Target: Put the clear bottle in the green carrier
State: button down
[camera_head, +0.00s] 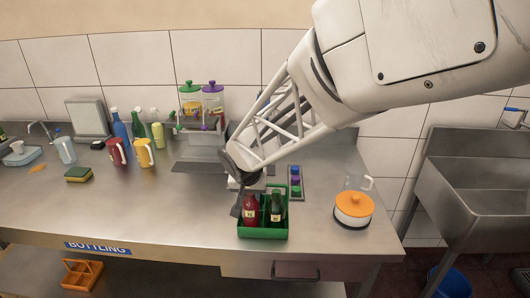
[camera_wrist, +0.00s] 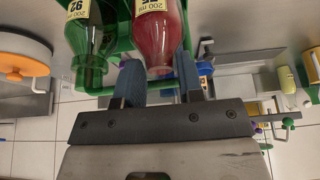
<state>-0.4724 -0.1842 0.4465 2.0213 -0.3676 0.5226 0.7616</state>
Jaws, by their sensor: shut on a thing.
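The green carrier (camera_head: 263,233) stands near the front edge of the steel counter; part of it also shows in the wrist view (camera_wrist: 122,60). A see-through bottle with red contents (camera_head: 250,213) is upright in its left compartment and looks like the clear bottle. In the wrist view this bottle (camera_wrist: 160,35) has its neck between my fingers. My gripper (camera_wrist: 158,82) is shut on it; in the head view the gripper partly covers its top. A dark green bottle (camera_head: 275,211) stands in the right compartment, also seen in the wrist view (camera_wrist: 90,40).
An orange-lidded pot (camera_head: 353,209) stands to the right. A narrow tray of coloured caps (camera_head: 295,181) lies behind the carrier. Mugs (camera_head: 145,153), bottles (camera_head: 121,130) and a sponge (camera_head: 78,174) are at the left. The counter left of the carrier is clear.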

jog(key=shift+f, duration=0.6)
dwell(0.9)
jog(key=c, duration=0.7)
grip_release()
jog(key=shift+o, duration=0.2)
jog(key=shift+r, duration=4.5)
jog(key=s+d+r, duration=0.2)
jog(key=s+d, duration=0.4)
jog(key=d, duration=0.2)
jog(key=s+d+r, duration=0.2)
jog(key=s+d, duration=0.4)
jog(key=d, duration=0.3)
jog(key=s+d+g, duration=0.1)
jog(key=s+d, duration=0.4)
jog(key=s, duration=0.3)
jog(key=s+d+f+g, duration=0.1)
jog(key=s+d, duration=0.3)
jog(key=s, duration=0.5)
jog(key=shift+d+f, duration=0.25)
jog(key=shift+d, duration=0.1)
